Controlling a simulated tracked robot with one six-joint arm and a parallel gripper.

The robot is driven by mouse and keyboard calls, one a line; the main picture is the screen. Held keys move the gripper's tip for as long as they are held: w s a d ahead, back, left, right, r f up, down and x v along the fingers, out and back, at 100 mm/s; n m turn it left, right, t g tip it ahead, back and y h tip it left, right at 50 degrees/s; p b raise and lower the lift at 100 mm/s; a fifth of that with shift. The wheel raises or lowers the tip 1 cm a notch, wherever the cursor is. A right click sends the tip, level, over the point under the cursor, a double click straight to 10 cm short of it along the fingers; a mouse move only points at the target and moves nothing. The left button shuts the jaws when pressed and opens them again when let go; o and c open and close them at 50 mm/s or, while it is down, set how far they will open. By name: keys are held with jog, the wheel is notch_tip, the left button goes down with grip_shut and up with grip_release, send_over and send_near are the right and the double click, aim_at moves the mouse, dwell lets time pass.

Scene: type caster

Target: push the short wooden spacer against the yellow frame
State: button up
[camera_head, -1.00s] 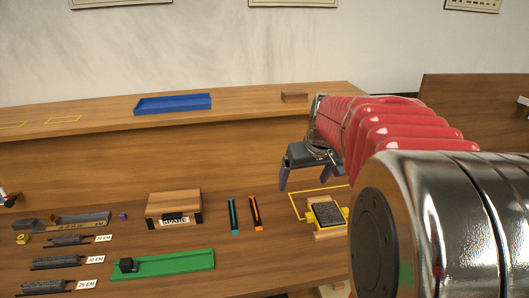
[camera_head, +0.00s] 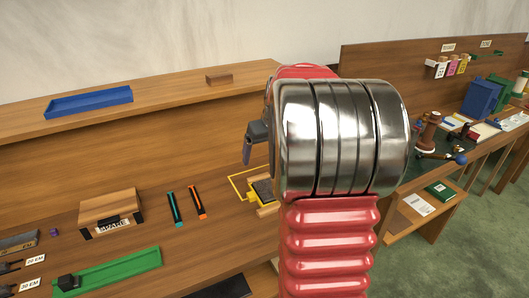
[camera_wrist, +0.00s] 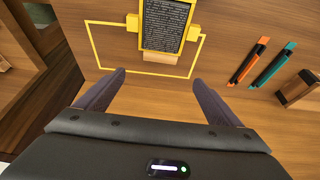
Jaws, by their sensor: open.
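My gripper (camera_wrist: 158,78) is open and empty above the frame's far edge, fingers apart.
Orange (camera_head: 197,202) and teal (camera_head: 175,209) sticks lie left of the frame. A wooden box marked SPARE (camera_head: 109,210) and a green tray (camera_head: 120,271) stand further left. A blue tray (camera_head: 89,102) and a small wooden block (camera_head: 219,79) sit on the raised shelf.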

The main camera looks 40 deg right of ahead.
aim_at(258, 176)
jog(key=x, duration=1.3)
jog(key=shift+c, duration=0.5)
jog(key=c, duration=0.9)
jog(key=o, duration=1)
jog(key=shift+c, duration=0.2)
jog(key=shift+r, duration=0.1)
jog(key=v, duration=1.3)
jog(key=shift+s+r, duration=0.15)
jog(key=shift+r, duration=0.1)
jog(key=shift+a, duration=0.1)
